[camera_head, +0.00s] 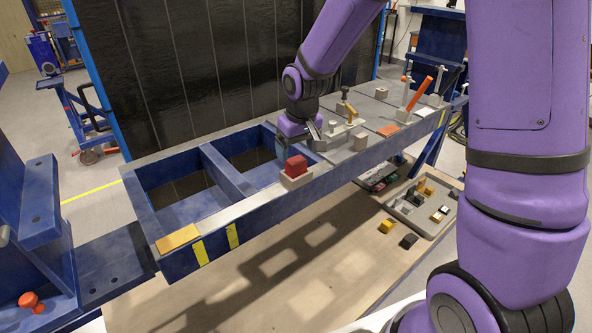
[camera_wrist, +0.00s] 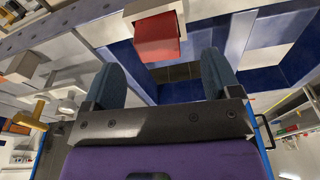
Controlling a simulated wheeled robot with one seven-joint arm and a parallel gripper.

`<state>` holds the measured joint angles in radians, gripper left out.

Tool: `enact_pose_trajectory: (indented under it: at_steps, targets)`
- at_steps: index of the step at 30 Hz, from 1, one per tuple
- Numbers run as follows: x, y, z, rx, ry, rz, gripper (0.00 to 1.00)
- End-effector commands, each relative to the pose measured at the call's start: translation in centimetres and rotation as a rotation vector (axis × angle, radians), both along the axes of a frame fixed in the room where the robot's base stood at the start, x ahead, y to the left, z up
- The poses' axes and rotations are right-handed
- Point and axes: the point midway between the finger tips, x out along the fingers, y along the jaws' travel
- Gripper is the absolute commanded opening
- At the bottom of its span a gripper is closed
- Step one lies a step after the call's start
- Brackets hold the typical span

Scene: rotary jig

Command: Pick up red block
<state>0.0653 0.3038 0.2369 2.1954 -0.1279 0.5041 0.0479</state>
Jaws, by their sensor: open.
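The red block (camera_head: 297,165) sits in a pale holder (camera_head: 297,181) on the front rail of the blue jig frame. In the wrist view the red block (camera_wrist: 156,40) shows at the top centre, with its pale holder (camera_wrist: 150,8) behind it. My gripper (camera_head: 284,150) is just behind and to the left of the block in the head view. In the wrist view my gripper (camera_wrist: 162,76) is open, its two dark teal fingers spread wide. The block lies beyond the fingertips and nothing is between the fingers. The fingertips are partly hidden in the head view.
The blue jig frame (camera_head: 222,170) has two open bays at left. Clamps and fixtures, one with an orange handle (camera_head: 418,93), stand to the right of the block. A yellow-orange plate (camera_head: 178,238) lies on the front left corner. Below, a tray (camera_head: 436,228) holds small blocks.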

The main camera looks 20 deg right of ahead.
Motion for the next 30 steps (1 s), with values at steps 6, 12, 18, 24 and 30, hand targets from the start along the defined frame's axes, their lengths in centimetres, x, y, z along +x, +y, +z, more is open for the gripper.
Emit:
enact_pose_trajectory:
  at_steps: [6, 12, 18, 24, 30]
  targets:
    - [0.3, 0.0, -1.6, 0.0, 0.003, -0.001, 0.83]
    - [0.9, 0.0, -4.2, 0.0, 0.003, 0.001, 0.83]
    - [1.1, 0.0, -5.4, 0.0, 0.0, 0.0, 0.83]
    - [1.1, 0.0, -5.4, 0.0, 0.0, -0.001, 0.83]
    - [1.1, 0.0, -5.4, 0.0, 0.0, 0.0, 0.37]
